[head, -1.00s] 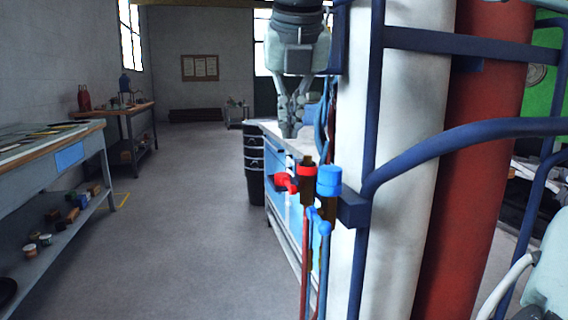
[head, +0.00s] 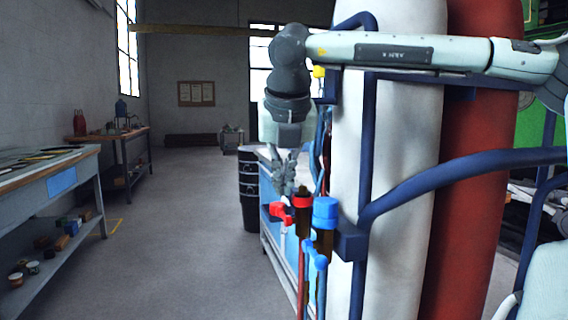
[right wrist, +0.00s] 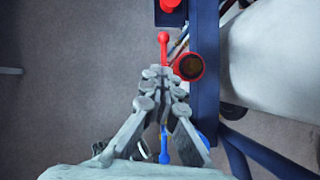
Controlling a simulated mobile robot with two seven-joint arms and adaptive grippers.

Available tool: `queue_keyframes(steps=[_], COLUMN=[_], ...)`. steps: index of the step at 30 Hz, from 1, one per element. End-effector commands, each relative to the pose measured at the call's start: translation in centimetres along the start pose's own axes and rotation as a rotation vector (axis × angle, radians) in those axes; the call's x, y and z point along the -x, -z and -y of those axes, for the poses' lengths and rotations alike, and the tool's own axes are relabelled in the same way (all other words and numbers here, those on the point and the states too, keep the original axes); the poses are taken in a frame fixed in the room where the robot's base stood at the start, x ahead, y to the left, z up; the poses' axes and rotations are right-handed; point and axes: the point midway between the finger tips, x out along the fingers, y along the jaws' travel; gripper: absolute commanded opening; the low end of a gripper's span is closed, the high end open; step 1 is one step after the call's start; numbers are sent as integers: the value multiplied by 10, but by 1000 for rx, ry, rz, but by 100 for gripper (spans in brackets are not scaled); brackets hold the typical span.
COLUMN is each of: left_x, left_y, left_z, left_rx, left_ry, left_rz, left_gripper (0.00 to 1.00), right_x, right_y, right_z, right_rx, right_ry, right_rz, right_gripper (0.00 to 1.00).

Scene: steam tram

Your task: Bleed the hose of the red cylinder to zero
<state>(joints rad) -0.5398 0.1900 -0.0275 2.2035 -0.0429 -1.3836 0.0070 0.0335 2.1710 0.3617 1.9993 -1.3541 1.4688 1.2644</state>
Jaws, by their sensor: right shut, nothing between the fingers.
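The red cylinder (head: 468,170) stands on the right behind a blue frame, beside a white cylinder (head: 388,150). On the frame's left side is a fitting with a red collar (head: 302,201) and a red lever handle (head: 281,211); a red hose (head: 301,268) hangs below. A blue-capped fitting (head: 326,208) with a blue hose is next to it. My right gripper (head: 283,186) is shut and empty, pointing down just above and behind the red handle. In the right wrist view the fingertips (right wrist: 165,74) are by the red lever (right wrist: 163,44) and red collar (right wrist: 189,67); contact is unclear. My left gripper is out of view.
The blue frame rail (head: 460,176) crosses in front of the cylinders. A workbench (head: 45,180) lines the left wall. The floor (head: 170,240) between is clear.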

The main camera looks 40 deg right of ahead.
Motion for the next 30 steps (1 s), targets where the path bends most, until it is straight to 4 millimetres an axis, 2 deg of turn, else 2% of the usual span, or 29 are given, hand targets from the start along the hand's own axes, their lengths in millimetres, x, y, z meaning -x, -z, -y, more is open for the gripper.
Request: queue_keyframes(steps=[1, 5, 12, 30], left_x=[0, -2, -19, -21], left_y=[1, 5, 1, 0], left_z=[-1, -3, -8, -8], left_rx=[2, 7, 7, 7], left_ry=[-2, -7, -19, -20], left_rz=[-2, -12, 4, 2], left_gripper=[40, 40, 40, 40], right_x=[-12, -37, -63, -69], right_y=[2, 1, -15, -20], right_z=[0, 0, 0, 1], right_rx=[1, 1, -1, 0], right_ry=[1, 0, 0, 1], right_rz=[-6, -5, -2, -4], right_gripper=[0, 0, 0, 0])
